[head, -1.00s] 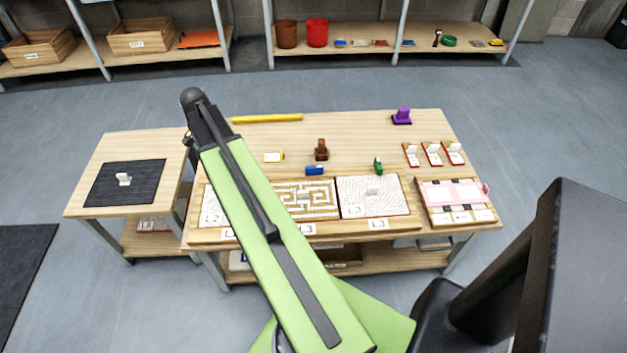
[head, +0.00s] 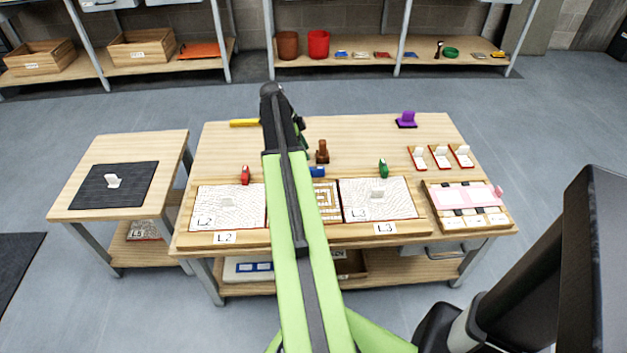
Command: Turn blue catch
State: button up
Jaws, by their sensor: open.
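A red catch (head: 245,175) stands behind the left panel (head: 228,207) and a green catch (head: 383,168) behind the right panel (head: 378,199). My gripper (head: 301,125) is a dark shape by the far end of my arm, over the back of the table, apart from the blue catch. Its fingers are small and mostly hidden, but it is open with nothing seen in it.
A brown block (head: 322,151) stands just behind the blue catch. A yellow bar (head: 244,123) and a purple piece (head: 406,119) lie at the back of the table (head: 352,128). Several white-tabbed red tiles (head: 440,157) and a pink board (head: 464,196) are at right.

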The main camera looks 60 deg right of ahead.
aim_at(315, 168)
jog(key=b+x, duration=0.8)
jog(key=x, duration=0.3)
jog(key=shift+w+a+b, duration=0.1)
jog(key=shift+b, duration=0.2)
jog(key=shift+r, duration=0.1)
jog(key=shift+c, duration=0.4)
